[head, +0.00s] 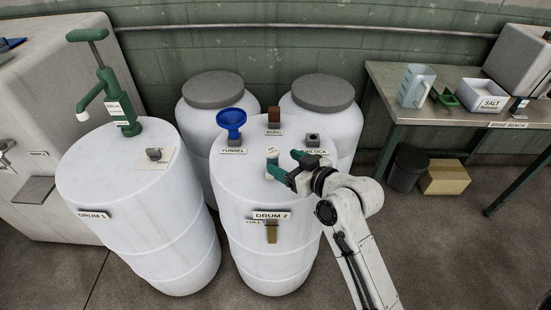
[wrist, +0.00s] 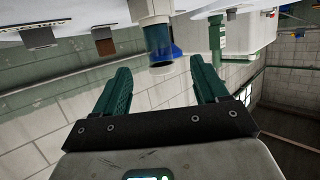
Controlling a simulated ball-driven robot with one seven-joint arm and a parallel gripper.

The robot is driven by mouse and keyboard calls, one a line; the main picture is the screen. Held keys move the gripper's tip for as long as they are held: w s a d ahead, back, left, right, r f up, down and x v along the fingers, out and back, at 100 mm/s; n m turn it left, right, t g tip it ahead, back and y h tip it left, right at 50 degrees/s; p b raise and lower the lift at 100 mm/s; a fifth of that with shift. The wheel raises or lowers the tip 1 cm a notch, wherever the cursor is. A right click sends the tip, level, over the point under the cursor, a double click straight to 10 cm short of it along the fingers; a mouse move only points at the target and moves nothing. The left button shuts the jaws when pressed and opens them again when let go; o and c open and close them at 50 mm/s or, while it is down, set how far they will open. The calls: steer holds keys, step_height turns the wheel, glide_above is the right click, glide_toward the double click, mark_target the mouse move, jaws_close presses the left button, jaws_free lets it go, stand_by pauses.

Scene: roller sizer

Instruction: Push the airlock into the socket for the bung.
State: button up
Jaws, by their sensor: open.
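The airlock appears to be the small upright cylinder (head: 272,157) on top of Drum 2, with a pale end and a dark clear end. It also shows in the wrist view (wrist: 159,45), where the picture is upside down. My gripper (head: 286,164) is open and empty. Its green fingers (wrist: 160,72) point at the cylinder, which lines up between them, just beyond the tips. A brown bung block (head: 274,114) stands at the back, above a BUNG label. A grey block with a dark hole (head: 312,139) stands at the right, above a partly hidden label ending in "LOCK".
A blue funnel (head: 231,119) stands on Drum 2 (head: 240,192) at the left. Drum 1 (head: 140,215) carries a green pump (head: 116,95). Two grey-lidded drums stand behind. A bench (head: 455,105) with a jug and salt tray is at the right.

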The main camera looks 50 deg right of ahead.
steer(key=shift+v, duration=1.5)
steer(key=shift+f, duration=0.1)
